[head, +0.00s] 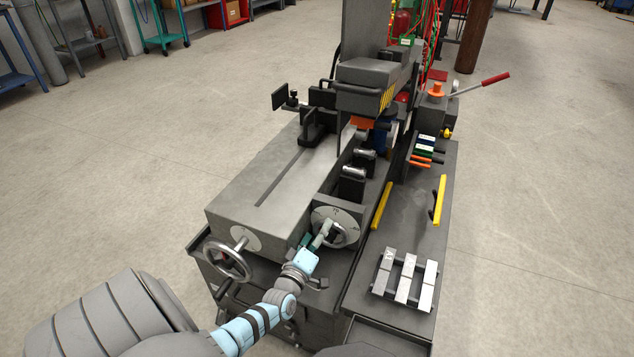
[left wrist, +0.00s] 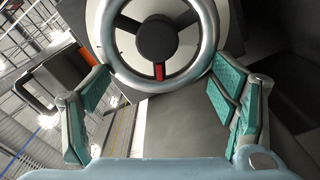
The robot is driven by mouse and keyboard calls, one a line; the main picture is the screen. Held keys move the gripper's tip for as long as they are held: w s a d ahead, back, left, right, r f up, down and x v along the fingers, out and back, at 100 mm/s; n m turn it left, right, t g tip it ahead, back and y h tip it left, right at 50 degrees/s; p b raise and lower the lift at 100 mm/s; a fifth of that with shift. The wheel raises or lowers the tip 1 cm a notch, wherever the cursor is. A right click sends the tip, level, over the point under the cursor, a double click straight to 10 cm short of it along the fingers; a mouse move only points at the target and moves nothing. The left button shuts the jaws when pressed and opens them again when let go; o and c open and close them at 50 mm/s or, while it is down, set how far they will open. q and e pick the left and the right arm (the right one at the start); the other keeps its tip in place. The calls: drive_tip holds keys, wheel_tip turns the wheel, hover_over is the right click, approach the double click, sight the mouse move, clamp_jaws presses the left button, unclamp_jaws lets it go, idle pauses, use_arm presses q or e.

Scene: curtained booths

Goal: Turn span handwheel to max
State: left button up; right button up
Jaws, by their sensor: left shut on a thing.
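A handwheel (head: 346,232) with a grey rim sits on a round, pale dial plate (head: 322,215) at the near end of the machine. In the left wrist view this wheel (left wrist: 157,81) has a dark hub and spokes, with a red mark on the spoke pointing down. My left gripper (head: 316,238) is at the wheel, its teal fingers on either side of the rim, shut on it; in the left wrist view the fingers (left wrist: 160,78) stand widely apart. The dial's markings are too small to read. My right gripper is not in view.
A second handwheel (head: 228,262) projects from the machine's near left end, left of my forearm. A yellow bar (head: 382,206) and a rack of metal blocks (head: 405,278) lie to the right. A red-handled lever (head: 494,80) stands at the back right. Open floor surrounds the machine.

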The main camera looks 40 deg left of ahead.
use_arm(q)
drive_tip(key=shift+w+r, duration=0.2)
drive_tip(key=shift+r, duration=0.2)
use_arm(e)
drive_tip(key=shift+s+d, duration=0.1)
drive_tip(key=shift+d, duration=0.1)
use_arm(q)
drive_tip(key=o, duration=0.9)
drive_tip(key=shift+c, duration=0.2)
drive_tip(key=shift+s+f, duration=0.1)
drive_tip(key=shift+f, duration=0.05)
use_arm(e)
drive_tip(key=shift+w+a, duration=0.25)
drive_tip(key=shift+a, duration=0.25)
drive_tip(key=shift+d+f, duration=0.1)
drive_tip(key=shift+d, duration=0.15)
use_arm(q)
drive_tip(key=shift+s+f, duration=0.1)
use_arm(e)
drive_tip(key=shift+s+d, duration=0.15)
